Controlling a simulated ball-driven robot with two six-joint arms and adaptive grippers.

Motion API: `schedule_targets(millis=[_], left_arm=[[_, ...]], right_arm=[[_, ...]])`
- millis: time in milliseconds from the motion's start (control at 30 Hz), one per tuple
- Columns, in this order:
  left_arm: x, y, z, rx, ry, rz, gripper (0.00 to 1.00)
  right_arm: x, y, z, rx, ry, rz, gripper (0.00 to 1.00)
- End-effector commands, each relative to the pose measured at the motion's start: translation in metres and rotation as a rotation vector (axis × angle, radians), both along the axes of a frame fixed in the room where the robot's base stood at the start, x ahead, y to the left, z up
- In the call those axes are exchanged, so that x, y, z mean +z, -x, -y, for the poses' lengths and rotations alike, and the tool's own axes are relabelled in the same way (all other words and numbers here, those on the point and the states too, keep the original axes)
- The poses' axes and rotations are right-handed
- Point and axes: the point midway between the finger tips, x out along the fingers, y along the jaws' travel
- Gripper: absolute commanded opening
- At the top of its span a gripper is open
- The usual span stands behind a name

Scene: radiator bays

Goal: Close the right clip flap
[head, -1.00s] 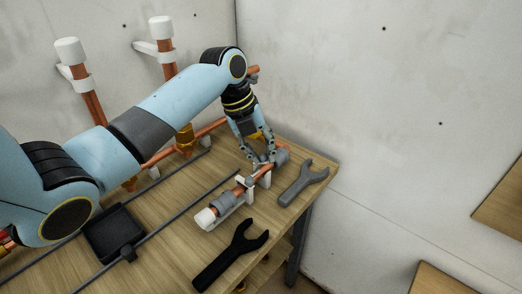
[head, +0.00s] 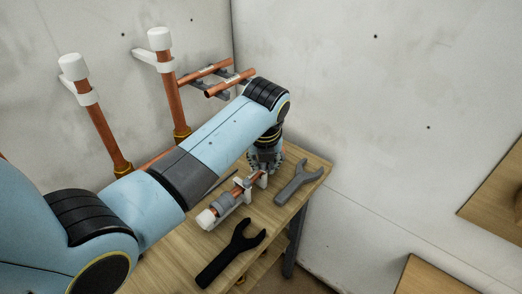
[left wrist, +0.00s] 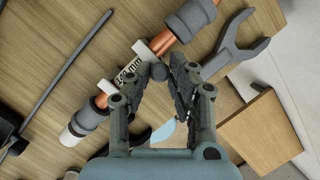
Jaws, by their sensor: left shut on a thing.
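A short copper pipe (head: 249,183) with grey couplings and a white end cap (head: 206,218) lies in a white holder on the bench. The right clip (head: 263,179) is the white upright near the far coupling, and it shows in the left wrist view (left wrist: 140,48). My left gripper (left wrist: 163,76) is over the pipe's near side beside this clip, its fingers closed together. The fingertips hide what they grip; it appears to be the right clip flap. The flap's exact angle cannot be told. My right gripper is not in view.
A grey wrench (head: 299,181) lies right of the pipe and a black wrench (head: 232,253) in front. Upright copper pipes (head: 105,130) with white caps stand behind my left arm. The bench (head: 170,262) has clear wood at front left.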

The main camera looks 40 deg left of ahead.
Motion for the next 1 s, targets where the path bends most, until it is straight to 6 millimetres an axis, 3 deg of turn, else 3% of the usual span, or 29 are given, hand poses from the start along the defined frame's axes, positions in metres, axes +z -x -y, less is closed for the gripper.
schedule_targets(millis=[300, 833, 867, 1000], left_arm=[[-0.005, 0.000, 0.006, -0.001, -0.136, 0.012, 0.00], [-0.008, 0.000, 0.006, 0.000, -0.166, 0.016, 0.00], [-0.008, 0.000, 0.006, 0.000, -0.166, 0.016, 0.21], [-0.008, 0.000, 0.006, 0.000, -0.166, 0.016, 0.39]], right_arm=[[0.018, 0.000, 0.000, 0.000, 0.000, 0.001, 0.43], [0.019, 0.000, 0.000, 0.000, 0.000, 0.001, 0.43], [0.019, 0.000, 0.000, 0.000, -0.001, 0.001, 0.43], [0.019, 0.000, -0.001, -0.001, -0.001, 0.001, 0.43]])
